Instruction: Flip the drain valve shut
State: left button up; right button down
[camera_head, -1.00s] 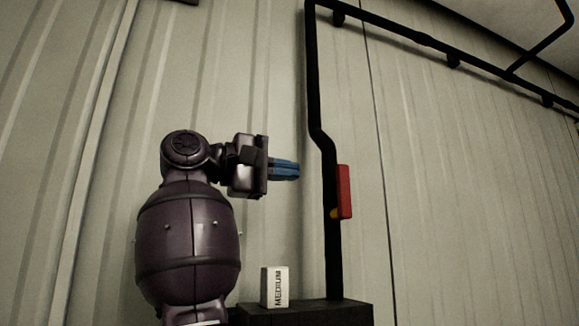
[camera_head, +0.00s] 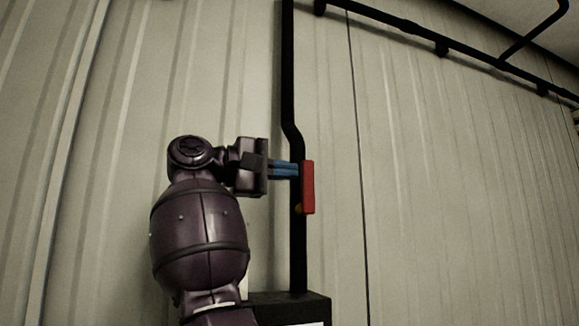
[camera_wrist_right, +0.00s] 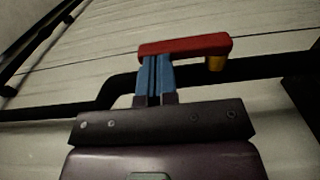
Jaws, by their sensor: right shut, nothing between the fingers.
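The drain valve's red handle (camera_head: 308,187) stands upright along the black vertical pipe (camera_head: 298,255), with a yellow piece (camera_head: 298,209) at its lower end. My right gripper (camera_head: 296,169) is shut with nothing between its blue fingers. Its tips are at the upper part of the handle, on its left side. In the right wrist view the red handle (camera_wrist_right: 190,46) lies across just beyond the fingertips (camera_wrist_right: 155,58), and the yellow piece (camera_wrist_right: 216,63) is at its right end. I cannot tell whether the tips touch the handle. My left gripper is not in view.
A black box (camera_head: 290,308) stands at the pipe's foot. A black pipe (camera_head: 405,25) runs along the top right of the ribbed wall (camera_head: 460,170). The space right of the handle is clear. A white box is mostly hidden behind my arm.

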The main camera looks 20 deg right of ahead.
jog(key=shift+d, duration=0.4)
jog(key=shift+w+d, duration=0.1)
dwell(0.3)
